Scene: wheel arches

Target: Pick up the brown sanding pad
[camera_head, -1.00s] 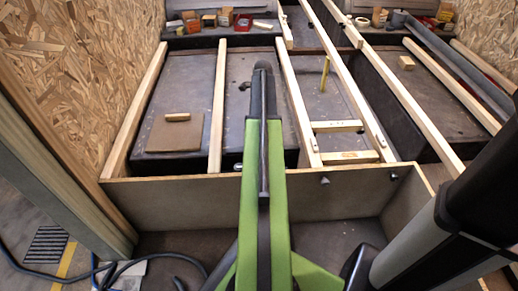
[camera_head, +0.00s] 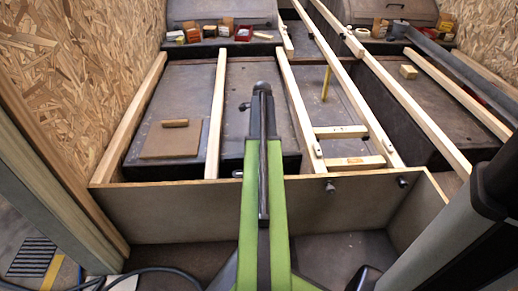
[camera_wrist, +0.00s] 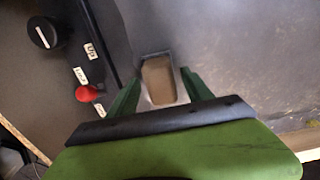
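A flat brown square pad (camera_head: 168,145) lies on the dark left panel in the head view. A small brown block (camera_head: 175,123) rests at its far edge. I cannot tell which of the two is the sanding pad. In the wrist view my gripper (camera_wrist: 160,77) has two green fingers set apart. A tan-brown block-like shape (camera_wrist: 158,80) shows between them, with narrow gaps at its sides; I cannot tell its depth or whether it is either head-view item. My gripper's fingers are not visible in the head view.
Pale wooden rails (camera_head: 217,115) run away from me across the dark panels. A low front board (camera_head: 170,208) crosses before them. A yellow stick (camera_head: 325,83) stands between rails. Small boxes (camera_head: 243,33) sit at the back. The wrist view shows a red knob (camera_wrist: 87,93).

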